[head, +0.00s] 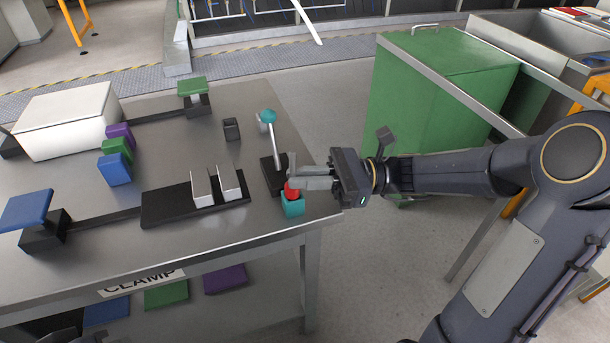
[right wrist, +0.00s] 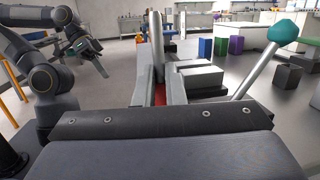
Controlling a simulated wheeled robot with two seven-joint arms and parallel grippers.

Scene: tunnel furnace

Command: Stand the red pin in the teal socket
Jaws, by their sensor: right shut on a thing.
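My right gripper (head: 296,184) reaches in from the right and is shut on the red pin (head: 291,191) at the table's right front corner. The teal socket (head: 293,208) is directly below the pin. The fingers cover much of the pin, so I cannot tell whether its lower end is inside the socket. In the right wrist view a strip of the red pin (right wrist: 160,94) shows between the fingers; the socket is hidden there. My left gripper (right wrist: 94,58) shows small at the left of the right wrist view, away from the pin; its opening is unclear.
A lever with a teal knob (head: 267,116) stands just behind the gripper. A black base with two light upright plates (head: 202,188) lies to the left. Purple, green and blue blocks (head: 115,169) and a white box (head: 66,120) are farther left. A green cabinet (head: 430,90) stands right of the table.

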